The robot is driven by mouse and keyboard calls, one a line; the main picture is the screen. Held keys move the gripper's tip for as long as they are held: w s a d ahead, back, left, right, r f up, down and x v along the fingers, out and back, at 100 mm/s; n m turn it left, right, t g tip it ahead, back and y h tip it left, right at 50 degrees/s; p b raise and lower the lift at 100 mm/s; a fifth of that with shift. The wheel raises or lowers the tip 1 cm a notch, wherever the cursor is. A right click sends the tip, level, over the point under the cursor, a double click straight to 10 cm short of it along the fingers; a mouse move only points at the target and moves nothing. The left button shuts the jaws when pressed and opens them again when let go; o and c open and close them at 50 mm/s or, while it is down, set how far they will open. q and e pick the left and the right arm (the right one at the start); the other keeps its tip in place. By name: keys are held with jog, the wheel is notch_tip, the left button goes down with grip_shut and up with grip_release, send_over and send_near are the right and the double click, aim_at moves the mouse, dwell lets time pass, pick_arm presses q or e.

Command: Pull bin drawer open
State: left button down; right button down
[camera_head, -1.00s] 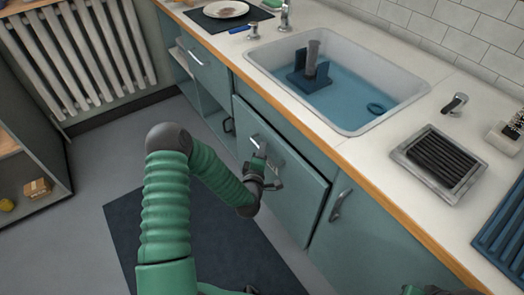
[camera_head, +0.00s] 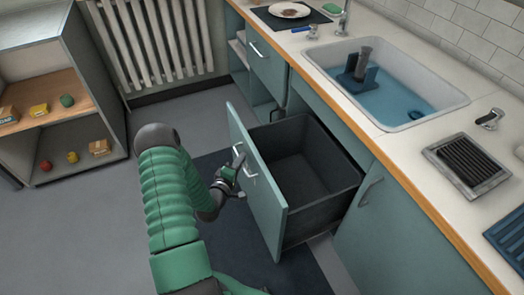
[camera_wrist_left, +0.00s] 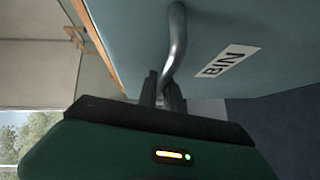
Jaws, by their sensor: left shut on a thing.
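The bin drawer (camera_head: 259,196) stands pulled out from under the counter, with its dark, empty-looking box (camera_head: 303,170) showing behind the teal front. Its metal handle (camera_head: 238,158) is on the outer face. My left gripper (camera_head: 230,178) is at this handle, shut on it. In the left wrist view the fingers (camera_wrist_left: 163,92) close around the lower end of the curved handle (camera_wrist_left: 177,40). A white label reading BIN (camera_wrist_left: 226,60) is on the drawer front beside it. My right gripper is not in view.
The counter with a sink (camera_head: 385,85) of blue water runs above the drawer. A closed cupboard door (camera_head: 385,235) is to its right. An open shelf (camera_head: 60,130) with small items stands at the left. A dark mat (camera_head: 215,235) lies on the floor.

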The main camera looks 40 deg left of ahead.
pick_arm(q)
jog(key=s+a, duration=0.2)
jog(key=s, duration=0.4)
jog(key=shift+s+a+f+p, duration=0.15)
jog(key=shift+s+a+p, duration=0.2)
jog(key=shift+p, duration=0.1)
jog(key=c, duration=1.8)
grip_release()
jog(key=shift+w+a, duration=0.1)
jog(key=p+v, duration=0.4)
jog(key=v, duration=1.3)
jog(key=shift+f, duration=0.2)
